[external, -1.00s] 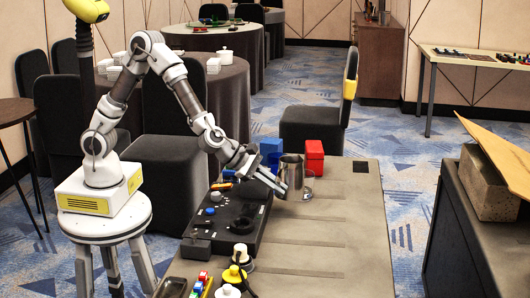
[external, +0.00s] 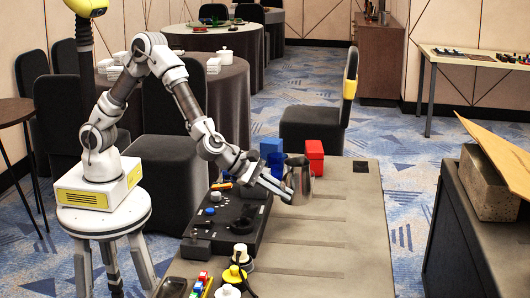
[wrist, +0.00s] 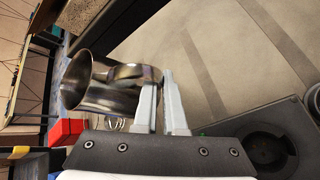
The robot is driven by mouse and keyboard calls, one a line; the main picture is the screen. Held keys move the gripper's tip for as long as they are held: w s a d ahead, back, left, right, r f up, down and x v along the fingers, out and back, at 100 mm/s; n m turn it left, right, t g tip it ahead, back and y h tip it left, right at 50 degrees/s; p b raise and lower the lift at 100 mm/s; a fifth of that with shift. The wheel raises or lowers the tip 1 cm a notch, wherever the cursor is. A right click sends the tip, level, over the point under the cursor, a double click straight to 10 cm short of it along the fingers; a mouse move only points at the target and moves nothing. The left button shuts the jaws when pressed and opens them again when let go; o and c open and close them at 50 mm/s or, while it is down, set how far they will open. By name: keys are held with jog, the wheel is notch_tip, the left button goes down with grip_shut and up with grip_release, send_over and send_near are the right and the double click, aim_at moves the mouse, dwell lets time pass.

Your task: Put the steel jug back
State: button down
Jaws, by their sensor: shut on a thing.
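The steel jug (external: 301,182) is a shiny metal vessel at the far part of the grey table. My gripper (external: 283,190) reaches it from the left and is shut on it. In the wrist view the jug (wrist: 100,95) lies left of my fingers (wrist: 160,90), with its open mouth facing left in the picture. The fingers are at its handle side, and the handle (wrist: 146,74) runs to them. I cannot tell whether the jug's base touches the table.
A red box (external: 314,158) and blue boxes (external: 271,150) stand behind the jug. A black panel (external: 226,221) with knobs lies along the table's left side. The table's (external: 345,225) right side is clear.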

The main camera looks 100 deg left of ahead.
jog(key=d+r+p, duration=0.3)
jog(key=d+p, duration=0.1)
jog(key=d, duration=1.2)
jog(key=shift+m+h, duration=0.3)
jog(key=shift+w+a+f+b, duration=0.55)
jog(key=shift+w+a+f, duration=0.55)
jog(key=shift+w+f, duration=0.5)
jog(key=shift+w+a+f+b, duration=0.55)
jog(key=shift+w+a+f, duration=0.65)
jog(key=shift+f, duration=0.75)
jog(key=shift+w+a+f+b, duration=0.55)
jog(key=shift+w+a+f, duration=0.45)
jog(key=shift+w+f, duration=0.6)
jog(key=shift+s+f, duration=0.15)
jog(key=shift+f, duration=0.15)
jog(key=c, duration=1.5)
grip_release()
jog(key=shift+f, duration=0.1)
jog(key=o, duration=0.5)
